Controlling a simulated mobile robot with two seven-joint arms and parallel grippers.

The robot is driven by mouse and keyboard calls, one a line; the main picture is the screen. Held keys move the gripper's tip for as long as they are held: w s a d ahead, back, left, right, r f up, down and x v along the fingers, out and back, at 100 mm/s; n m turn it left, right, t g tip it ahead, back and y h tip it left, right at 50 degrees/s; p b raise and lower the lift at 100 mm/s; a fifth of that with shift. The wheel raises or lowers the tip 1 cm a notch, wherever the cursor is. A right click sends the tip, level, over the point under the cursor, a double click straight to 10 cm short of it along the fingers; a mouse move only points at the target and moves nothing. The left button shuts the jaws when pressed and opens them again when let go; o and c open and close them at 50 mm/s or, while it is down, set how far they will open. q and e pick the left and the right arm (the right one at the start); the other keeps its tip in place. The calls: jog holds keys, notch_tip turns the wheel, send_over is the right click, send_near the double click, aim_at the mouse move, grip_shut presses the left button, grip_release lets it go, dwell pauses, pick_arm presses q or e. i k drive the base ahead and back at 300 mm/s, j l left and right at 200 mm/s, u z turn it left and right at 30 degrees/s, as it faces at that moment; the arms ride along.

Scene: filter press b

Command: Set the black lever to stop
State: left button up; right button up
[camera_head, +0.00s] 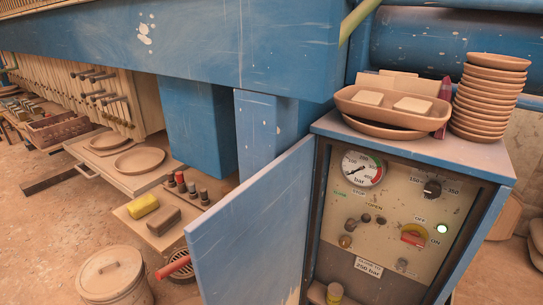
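The control panel (392,205) is set in a blue cabinet at the right. A small label reading STOP (358,192) sits between a green label at its left and an OPEN label (375,207) at its right. Below these labels is a cluster of small dark knobs (366,218), with a brass-coloured knob (345,241) lower left. The black lever seems to be in this cluster, but its shape and setting are too small to tell. Neither of my grippers is in view.
The open blue cabinet door (252,232) stands out left of the panel. Stacked bowls (490,95) stand on top. A lidded bucket (113,276) is lower left.

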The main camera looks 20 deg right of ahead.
aim_at(351, 225)
jog(key=z, duration=1.3)
jog(key=k, duration=0.5)
